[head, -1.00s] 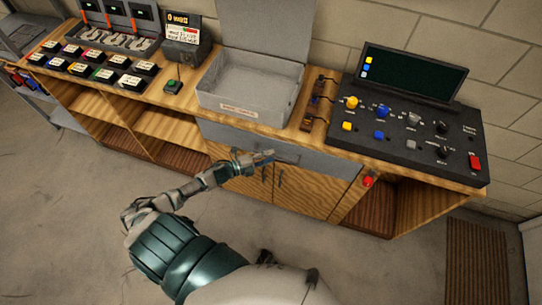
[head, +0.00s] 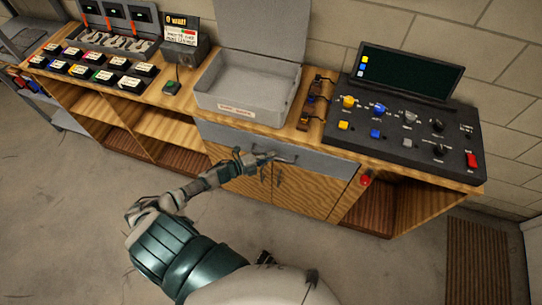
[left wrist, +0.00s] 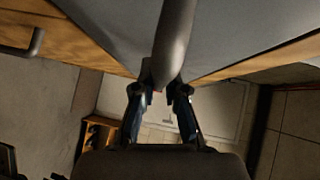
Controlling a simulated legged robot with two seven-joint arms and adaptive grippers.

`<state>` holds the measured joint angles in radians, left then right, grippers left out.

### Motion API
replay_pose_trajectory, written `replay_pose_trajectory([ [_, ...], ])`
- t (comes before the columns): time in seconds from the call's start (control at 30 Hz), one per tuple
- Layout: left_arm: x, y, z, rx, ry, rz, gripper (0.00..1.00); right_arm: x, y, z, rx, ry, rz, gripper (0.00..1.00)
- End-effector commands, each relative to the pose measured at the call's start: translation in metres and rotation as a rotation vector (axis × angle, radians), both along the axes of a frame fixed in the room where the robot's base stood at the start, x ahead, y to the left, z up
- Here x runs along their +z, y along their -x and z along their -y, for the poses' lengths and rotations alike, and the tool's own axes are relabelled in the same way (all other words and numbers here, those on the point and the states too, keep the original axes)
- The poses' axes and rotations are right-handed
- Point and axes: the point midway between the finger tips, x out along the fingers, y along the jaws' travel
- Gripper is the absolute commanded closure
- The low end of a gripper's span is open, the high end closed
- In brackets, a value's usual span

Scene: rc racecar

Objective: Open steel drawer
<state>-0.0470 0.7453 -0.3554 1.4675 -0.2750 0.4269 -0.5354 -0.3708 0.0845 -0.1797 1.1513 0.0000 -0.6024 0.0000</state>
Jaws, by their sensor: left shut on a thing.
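The steel drawer (head: 325,162) is a wide grey front just under the wooden counter top in the head view, and it looks flush with the cabinet. Its bar handle (head: 285,159) sits near the middle of the front. My left gripper (head: 262,158) reaches in from the left and is shut on the handle. In the left wrist view, the two dark fingers (left wrist: 163,88) close around the end of the grey handle bar (left wrist: 175,35), with the grey drawer front (left wrist: 235,25) behind it. My right gripper is not in view.
Cabinet doors (head: 285,188) with handles are below the drawer. An open grey box (head: 240,107) stands on the counter above it. The floor (head: 60,220) in front is clear.

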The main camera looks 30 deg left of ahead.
Motion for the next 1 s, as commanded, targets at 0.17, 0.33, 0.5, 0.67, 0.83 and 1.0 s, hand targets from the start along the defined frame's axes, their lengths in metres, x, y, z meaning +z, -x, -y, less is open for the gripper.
replay_pose_trajectory([
  [0.17,-0.002,0.022,0.004,0.003,-0.002,-0.011,1.0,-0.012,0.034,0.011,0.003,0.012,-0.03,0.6],
  [0.33,0.0,0.057,0.013,0.003,0.001,-0.014,1.0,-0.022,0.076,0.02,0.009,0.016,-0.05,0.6],
  [0.5,0.0,0.1,0.023,0.003,-0.001,-0.014,1.0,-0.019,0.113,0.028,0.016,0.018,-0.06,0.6],
  [0.67,-0.001,0.137,0.032,0.003,-0.001,-0.014,1.0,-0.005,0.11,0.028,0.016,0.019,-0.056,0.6],
  [0.83,-0.002,0.169,0.04,0.002,-0.002,-0.012,1.0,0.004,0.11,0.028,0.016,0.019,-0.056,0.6],
  [1.0,-0.002,0.19,0.044,0.003,-0.002,-0.011,1.0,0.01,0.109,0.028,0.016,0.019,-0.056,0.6],
])
